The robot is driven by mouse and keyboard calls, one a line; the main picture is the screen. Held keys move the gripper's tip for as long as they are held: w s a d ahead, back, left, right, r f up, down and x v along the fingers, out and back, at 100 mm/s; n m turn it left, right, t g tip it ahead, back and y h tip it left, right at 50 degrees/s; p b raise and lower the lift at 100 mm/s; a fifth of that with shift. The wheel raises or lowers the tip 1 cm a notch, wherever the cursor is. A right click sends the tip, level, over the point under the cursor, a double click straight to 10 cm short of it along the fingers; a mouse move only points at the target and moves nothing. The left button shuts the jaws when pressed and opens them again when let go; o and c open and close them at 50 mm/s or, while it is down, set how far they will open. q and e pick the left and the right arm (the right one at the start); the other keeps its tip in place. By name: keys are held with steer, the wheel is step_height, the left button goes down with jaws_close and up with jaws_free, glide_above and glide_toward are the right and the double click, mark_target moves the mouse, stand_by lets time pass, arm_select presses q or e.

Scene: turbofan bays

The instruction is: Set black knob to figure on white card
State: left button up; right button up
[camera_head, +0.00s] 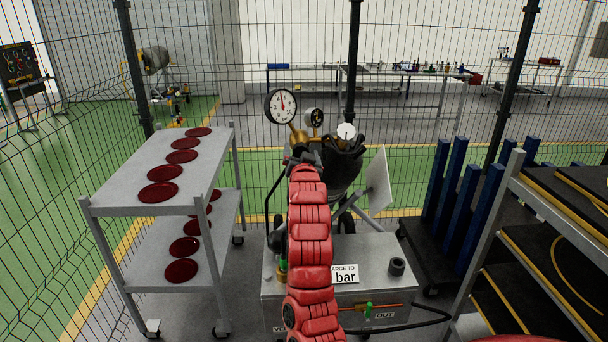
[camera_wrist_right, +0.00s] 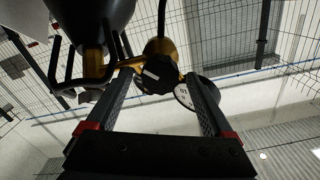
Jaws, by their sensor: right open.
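The black knob (camera_wrist_right: 158,74) sits on a brass regulator and shows in the right wrist view between the two fingertips of my right gripper (camera_wrist_right: 160,82). The fingers are apart; I cannot tell if they touch it. In the head view my right gripper (camera_head: 305,155) is at the regulator, and the knob is hidden there. A large dial gauge (camera_head: 281,105) and a small dial gauge (camera_head: 314,117) stand on the regulator. The white card (camera_head: 345,274) reads "ARGE TO" and "bar"; my red arm hides its left part and the figure. My left gripper is not in view.
A dark cylinder (camera_head: 345,170) stands behind the gripper. A grey box (camera_head: 378,250) with a hose is below. A trolley with dark red discs (camera_head: 159,192) is at left, a shelf rack (camera_head: 560,215) at right. A mesh fence (camera_head: 250,50) runs behind.

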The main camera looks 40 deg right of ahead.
steer(key=b+v, duration=0.6)
steer(key=v, duration=1)
steer(key=shift+d, duration=0.1)
steer(key=shift+w, duration=0.1)
